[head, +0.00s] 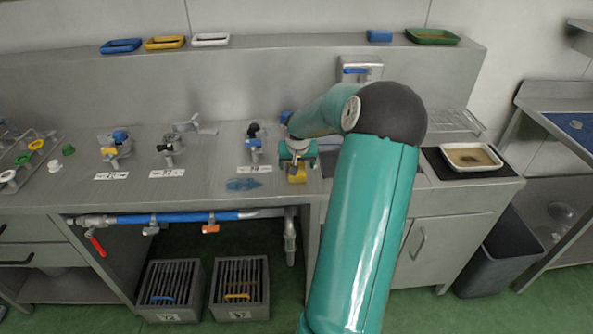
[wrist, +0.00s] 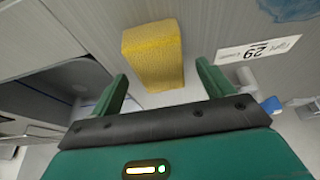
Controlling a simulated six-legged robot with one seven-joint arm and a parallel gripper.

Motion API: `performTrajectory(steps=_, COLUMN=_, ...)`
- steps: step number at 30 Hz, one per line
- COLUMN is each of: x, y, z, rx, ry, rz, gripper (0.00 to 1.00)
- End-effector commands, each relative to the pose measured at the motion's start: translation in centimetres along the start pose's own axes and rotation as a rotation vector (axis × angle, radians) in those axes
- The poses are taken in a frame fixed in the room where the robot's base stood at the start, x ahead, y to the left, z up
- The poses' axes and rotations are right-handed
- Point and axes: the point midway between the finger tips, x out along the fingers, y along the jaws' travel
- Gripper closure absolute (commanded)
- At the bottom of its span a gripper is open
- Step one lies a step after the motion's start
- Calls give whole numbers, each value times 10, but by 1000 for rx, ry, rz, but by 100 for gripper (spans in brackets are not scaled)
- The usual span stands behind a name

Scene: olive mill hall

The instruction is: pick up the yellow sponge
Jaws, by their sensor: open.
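The yellow sponge (wrist: 152,55) is a block on the grey metal counter, close ahead of my gripper in the wrist view. My gripper (wrist: 162,82) is open, with its two green fingers apart. The sponge's near end lies between or just beyond the fingertips; I cannot tell how deep it reaches. No finger visibly touches it. In the head view a small part of the sponge (head: 297,174) shows just below my gripper (head: 298,158), near the counter's front edge. My arm hides the counter to the right of it.
A blue cloth or puddle (head: 243,184) and a label card (head: 254,169) lie left of the sponge. Valve fittings (head: 171,148) stand farther left. A sink basin (wrist: 60,90) is beside the sponge. A white tray (head: 471,157) sits at the right. Coloured trays (head: 164,43) line the back ledge.

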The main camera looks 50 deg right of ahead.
Motion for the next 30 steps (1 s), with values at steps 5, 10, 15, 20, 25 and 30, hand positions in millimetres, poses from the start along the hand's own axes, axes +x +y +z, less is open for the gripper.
performTrajectory(steps=5, x=19, y=-1, z=0, rx=0, ry=-2, rz=-1, gripper=20)
performTrajectory(steps=10, x=20, y=0, z=0, rx=-1, ry=0, rz=1, gripper=20)
performTrajectory(steps=15, x=20, y=0, z=0, rx=-1, ry=0, rz=1, gripper=20)
performTrajectory(steps=20, x=21, y=-1, z=1, rx=-1, ry=0, rz=0, gripper=20)
performTrajectory(steps=25, x=23, y=0, z=1, rx=-1, ry=0, rz=0, gripper=26)
performTrajectory(steps=30, x=23, y=0, z=1, rx=-1, ry=0, rz=0, gripper=59)
